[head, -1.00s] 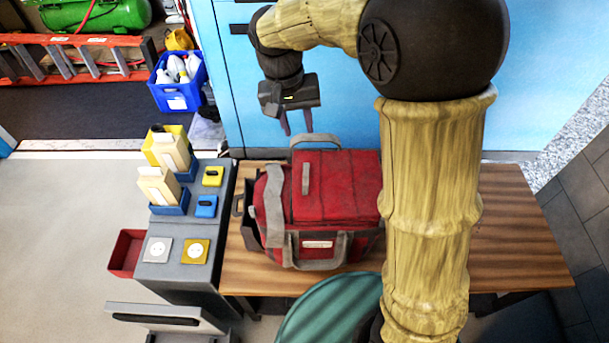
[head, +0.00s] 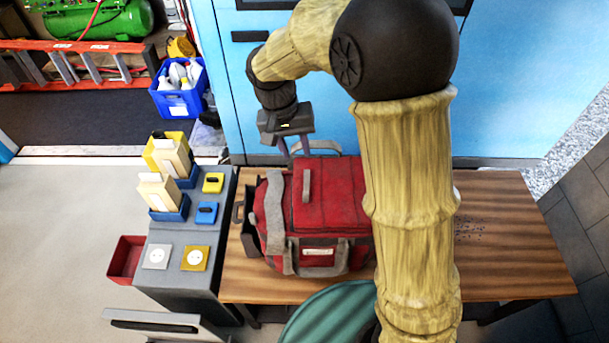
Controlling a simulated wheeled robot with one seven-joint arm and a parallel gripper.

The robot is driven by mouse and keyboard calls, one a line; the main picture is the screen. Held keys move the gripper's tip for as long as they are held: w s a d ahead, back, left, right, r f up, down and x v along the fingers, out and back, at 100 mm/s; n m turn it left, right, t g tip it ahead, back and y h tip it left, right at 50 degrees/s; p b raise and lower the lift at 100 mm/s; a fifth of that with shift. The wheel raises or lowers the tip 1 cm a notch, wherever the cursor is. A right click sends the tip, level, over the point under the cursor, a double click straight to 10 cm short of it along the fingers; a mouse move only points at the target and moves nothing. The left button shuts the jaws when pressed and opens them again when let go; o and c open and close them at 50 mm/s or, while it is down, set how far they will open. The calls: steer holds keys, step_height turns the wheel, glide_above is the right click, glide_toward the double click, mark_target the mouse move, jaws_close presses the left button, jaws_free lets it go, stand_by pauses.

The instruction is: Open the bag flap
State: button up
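The red bag (head: 345,205) with grey straps stands on the wooden table. Its red top flap (head: 335,182) lies flat and looks closed, with a short grey strap (head: 306,186) on its left part. A grey handle loop (head: 318,146) rises at the bag's back edge. My gripper (head: 293,154) points down at the back left edge of the bag, beside this loop. Its two fingers are apart with nothing seen between them. The fingertips are small and close to the bag's back edge; I cannot tell whether they touch it. My arm covers the bag's right end.
The table (head: 510,240) is mostly bare to the right, with small dark specks. A grey stand (head: 170,272) at the left holds yellow and blue bins, small boxes and socket plates. A blue cabinet wall (head: 520,80) rises behind the table. A green round seat (head: 330,315) is in front.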

mark_target(306, 182)
steer(key=f, duration=0.3)
steer(key=d+f, duration=0.1)
steer(key=f, duration=0.3)
steer(key=d+f, duration=0.1)
steer(key=f, duration=0.3)
steer(key=shift+d+p, duration=0.1)
steer(key=shift+p, duration=0.25)
jaws_close()
